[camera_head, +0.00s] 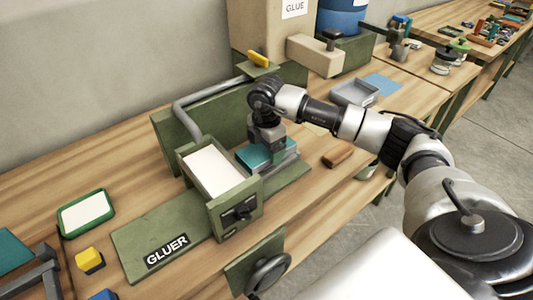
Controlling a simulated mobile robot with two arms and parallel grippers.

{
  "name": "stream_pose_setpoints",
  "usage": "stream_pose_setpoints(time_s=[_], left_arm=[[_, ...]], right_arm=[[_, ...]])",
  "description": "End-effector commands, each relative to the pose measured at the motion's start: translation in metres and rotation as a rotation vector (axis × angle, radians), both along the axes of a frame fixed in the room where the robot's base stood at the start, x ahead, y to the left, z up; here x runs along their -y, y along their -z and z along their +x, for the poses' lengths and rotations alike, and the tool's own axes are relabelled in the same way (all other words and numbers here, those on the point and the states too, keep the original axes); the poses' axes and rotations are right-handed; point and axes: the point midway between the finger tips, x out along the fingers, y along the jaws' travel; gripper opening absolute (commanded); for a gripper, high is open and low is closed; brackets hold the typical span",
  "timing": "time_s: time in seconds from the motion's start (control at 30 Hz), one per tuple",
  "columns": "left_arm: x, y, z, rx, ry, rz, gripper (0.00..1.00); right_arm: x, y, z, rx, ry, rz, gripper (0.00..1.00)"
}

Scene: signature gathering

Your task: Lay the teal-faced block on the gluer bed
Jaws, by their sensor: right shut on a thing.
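The teal-faced block (253,157) is just right of the white-topped box of the gluer (190,225), with its teal face up. My right gripper (278,152) points down and is shut on the block at its right part. The block is over the green gluer bed (287,187), low and close to it. I cannot tell whether it touches the bed. The fingertips are partly hidden by the gripper body. My left gripper is not in view.
A bent grey pipe (190,103) and green back panel stand behind the block. A brown wooden piece (337,157) and a grey tray (354,93) lie to the right. A green-rimmed tray (87,212) and a yellow block (89,260) are at left.

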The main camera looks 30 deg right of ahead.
Motion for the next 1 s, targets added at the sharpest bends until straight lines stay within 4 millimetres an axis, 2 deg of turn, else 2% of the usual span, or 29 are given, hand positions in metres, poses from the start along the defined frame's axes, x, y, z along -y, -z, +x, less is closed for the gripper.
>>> stream_pose_setpoints(time_s=[0.1,0.23,0.6,0.63,0.73,1.0], left_arm=[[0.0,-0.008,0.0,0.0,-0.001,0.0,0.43],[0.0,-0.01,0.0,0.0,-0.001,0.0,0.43],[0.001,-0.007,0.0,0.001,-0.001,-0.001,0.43],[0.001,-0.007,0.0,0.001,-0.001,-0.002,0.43],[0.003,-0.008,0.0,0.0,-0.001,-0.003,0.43],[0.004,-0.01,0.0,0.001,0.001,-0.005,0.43]], right_arm=[[0.0,0.018,-0.001,-0.006,-0.001,-0.001,0.53],[0.0,0.031,-0.001,-0.003,-0.001,0.0,0.53],[0.0,0.037,-0.001,-0.001,-0.001,0.0,0.53],[0.0,0.037,-0.001,-0.002,-0.001,0.0,0.84],[0.0,0.036,-0.001,-0.002,-0.001,0.0,1.0],[0.0,0.033,-0.001,-0.002,-0.001,0.0,1.0]])
